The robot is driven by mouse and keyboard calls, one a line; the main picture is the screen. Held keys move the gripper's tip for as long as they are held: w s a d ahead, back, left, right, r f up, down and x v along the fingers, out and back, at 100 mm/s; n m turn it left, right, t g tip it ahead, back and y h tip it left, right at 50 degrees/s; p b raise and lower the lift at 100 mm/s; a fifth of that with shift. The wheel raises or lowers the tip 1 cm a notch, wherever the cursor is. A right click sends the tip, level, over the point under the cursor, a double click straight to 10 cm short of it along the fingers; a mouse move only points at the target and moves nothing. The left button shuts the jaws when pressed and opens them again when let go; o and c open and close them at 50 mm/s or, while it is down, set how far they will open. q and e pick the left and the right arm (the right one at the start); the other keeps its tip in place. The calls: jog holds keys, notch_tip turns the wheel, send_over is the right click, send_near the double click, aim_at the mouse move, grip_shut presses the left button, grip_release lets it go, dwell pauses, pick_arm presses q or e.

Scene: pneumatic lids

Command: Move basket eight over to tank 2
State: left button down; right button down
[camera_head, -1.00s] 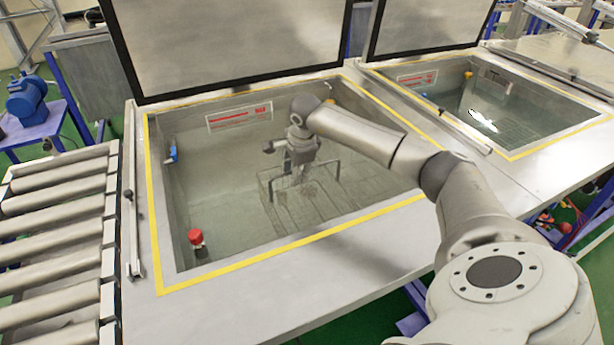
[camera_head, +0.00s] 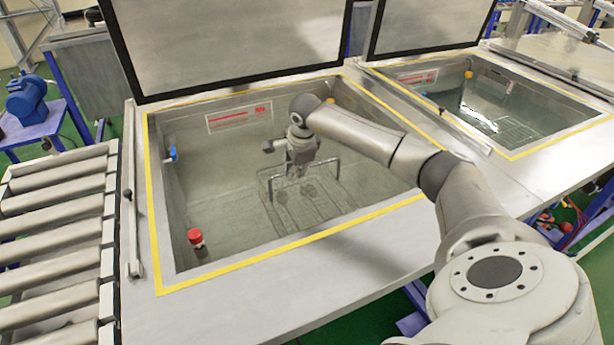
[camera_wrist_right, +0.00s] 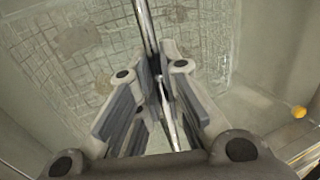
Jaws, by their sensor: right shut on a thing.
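The wire basket (camera_head: 312,203) is in the left tank (camera_head: 215,259), with its lower part seen through the water. No number on the basket is readable. My right gripper (camera_head: 299,172) reaches down into this tank and is shut on the handle. In the right wrist view, the fingers (camera_wrist_right: 158,85) close around the thin handle bar (camera_wrist_right: 145,25), with the basket mesh (camera_wrist_right: 62,75) beyond. The right tank (camera_head: 540,135) stands beside it. I cannot read which tank is number 2. My left gripper is out of view.
Both tank lids (camera_head: 230,45) (camera_head: 425,22) stand open behind the tanks. A metal deck (camera_head: 405,125) separates the openings. A red knob (camera_head: 195,237) and a blue fitting (camera_head: 172,154) are in the left tank. A roller conveyor (camera_head: 55,240) is on the left.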

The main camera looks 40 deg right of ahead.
jog(key=shift+r+p, duration=0.85)
jog(key=shift+r, duration=0.8)
notch_tip(320, 180, up, 22)
jog(key=p, duration=1.5)
jog(key=shift+f, duration=0.25)
dwell(3.6)
